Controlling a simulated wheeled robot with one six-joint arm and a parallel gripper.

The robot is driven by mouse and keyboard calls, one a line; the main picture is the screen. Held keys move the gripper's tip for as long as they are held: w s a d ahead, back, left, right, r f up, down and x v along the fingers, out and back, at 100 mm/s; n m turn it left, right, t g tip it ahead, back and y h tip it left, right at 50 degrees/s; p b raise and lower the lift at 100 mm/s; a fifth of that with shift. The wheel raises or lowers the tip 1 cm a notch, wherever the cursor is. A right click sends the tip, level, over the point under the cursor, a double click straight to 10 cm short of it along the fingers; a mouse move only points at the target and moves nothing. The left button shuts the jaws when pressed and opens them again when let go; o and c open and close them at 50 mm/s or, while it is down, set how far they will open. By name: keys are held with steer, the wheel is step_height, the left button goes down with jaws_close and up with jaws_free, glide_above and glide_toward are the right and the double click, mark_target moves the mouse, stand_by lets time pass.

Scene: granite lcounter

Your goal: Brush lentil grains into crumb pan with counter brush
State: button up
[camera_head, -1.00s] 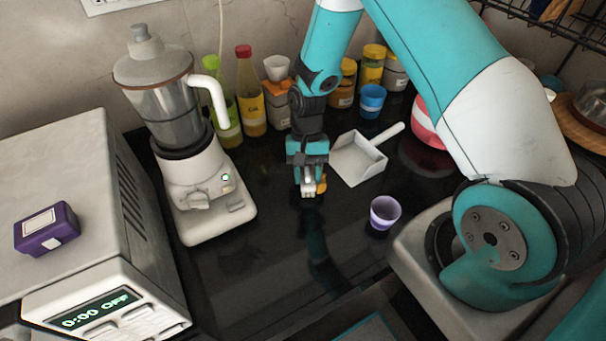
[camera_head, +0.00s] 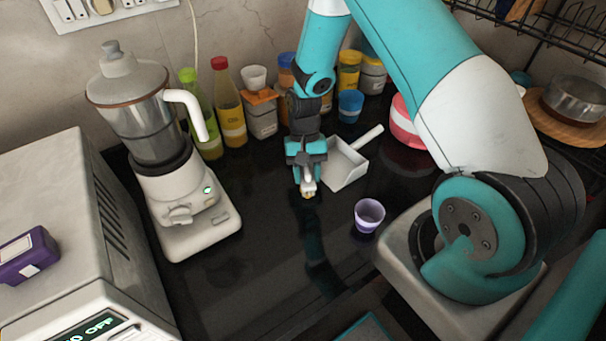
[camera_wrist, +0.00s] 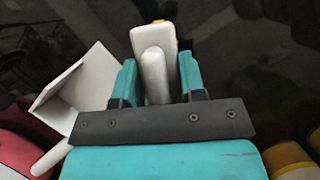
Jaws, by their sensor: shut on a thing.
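My gripper (camera_head: 308,184) points down over the dark counter and is shut on the counter brush. The brush (camera_wrist: 154,62) shows in the wrist view as a pale handle and head between the teal fingers, with a bit of orange at its far end. The white crumb pan (camera_head: 345,167) lies on the counter just right of my gripper, its handle pointing back and right. The pan (camera_wrist: 82,88) also shows at the left of the wrist view, beside the fingers. I cannot make out any lentil grains in either view.
A purple cup (camera_head: 369,215) stands to the right and nearer than the pan. A blender (camera_head: 165,160) stands to the left. Bottles, jars and a blue cup (camera_head: 350,106) line the wall. The front middle of the counter (camera_head: 270,270) is clear.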

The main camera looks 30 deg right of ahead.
steer(key=shift+d, duration=0.9)
steer(key=shift+r, duration=0.15)
steer(key=r+p, duration=0.1)
steer(key=r, duration=0.1)
steer(key=a+r+p, duration=0.1)
steer(key=r+p, duration=0.1)
steer(key=a+r+p, duration=0.1)
steer(key=r+p, duration=0.1)
steer(key=shift+f, duration=0.1)
stand_by(0.4)
